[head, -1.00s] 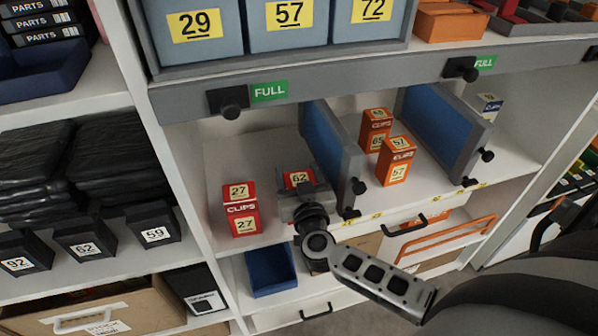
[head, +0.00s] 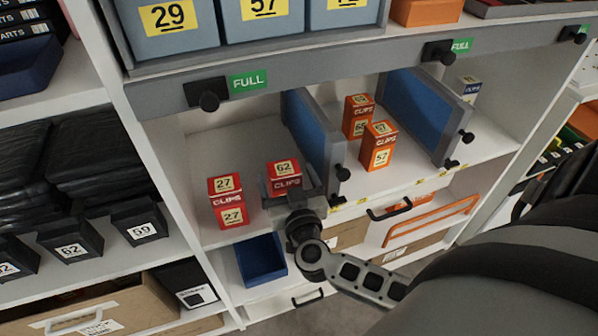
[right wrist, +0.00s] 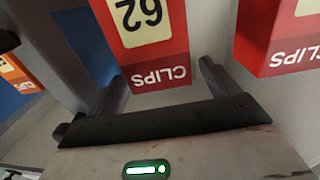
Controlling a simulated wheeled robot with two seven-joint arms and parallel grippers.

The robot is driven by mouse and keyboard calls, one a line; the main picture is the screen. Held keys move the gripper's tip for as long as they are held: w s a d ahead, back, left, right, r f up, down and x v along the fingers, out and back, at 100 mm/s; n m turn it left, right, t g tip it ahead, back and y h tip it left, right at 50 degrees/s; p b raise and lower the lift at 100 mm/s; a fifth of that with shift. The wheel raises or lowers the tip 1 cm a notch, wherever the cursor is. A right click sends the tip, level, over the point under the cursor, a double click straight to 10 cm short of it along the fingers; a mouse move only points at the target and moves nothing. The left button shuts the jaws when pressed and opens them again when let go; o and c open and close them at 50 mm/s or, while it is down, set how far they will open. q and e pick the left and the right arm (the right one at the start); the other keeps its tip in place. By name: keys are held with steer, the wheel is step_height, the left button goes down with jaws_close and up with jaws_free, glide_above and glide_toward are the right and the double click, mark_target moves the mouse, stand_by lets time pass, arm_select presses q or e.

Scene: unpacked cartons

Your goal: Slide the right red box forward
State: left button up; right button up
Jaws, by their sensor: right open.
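The right red box (head: 284,177), labelled 62 and CLIPS, stands upright on the white shelf, left of a blue-and-grey divider. My right gripper (head: 287,188) is open in front of it, with a finger toward each side of its near face. In the right wrist view the red box (right wrist: 152,45) lies ahead of the gripper's palm, its near end roughly between the open fingertips (right wrist: 160,84). I see a gap between the box and the palm. Whether a finger touches the box I cannot tell. My left gripper is not in view.
The left red box (head: 229,203), labelled 27, stands close by on the left; it also shows in the right wrist view (right wrist: 278,45). The blue divider (head: 314,135) is close on the right, with orange boxes (head: 379,148) beyond. A grey rail (head: 300,75) crosses above.

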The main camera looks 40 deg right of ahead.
steer(key=v, duration=1.1)
steer(key=shift+s, duration=0.25)
steer(key=shift+a+r, duration=0.1)
steer(key=shift+a, duration=0.05)
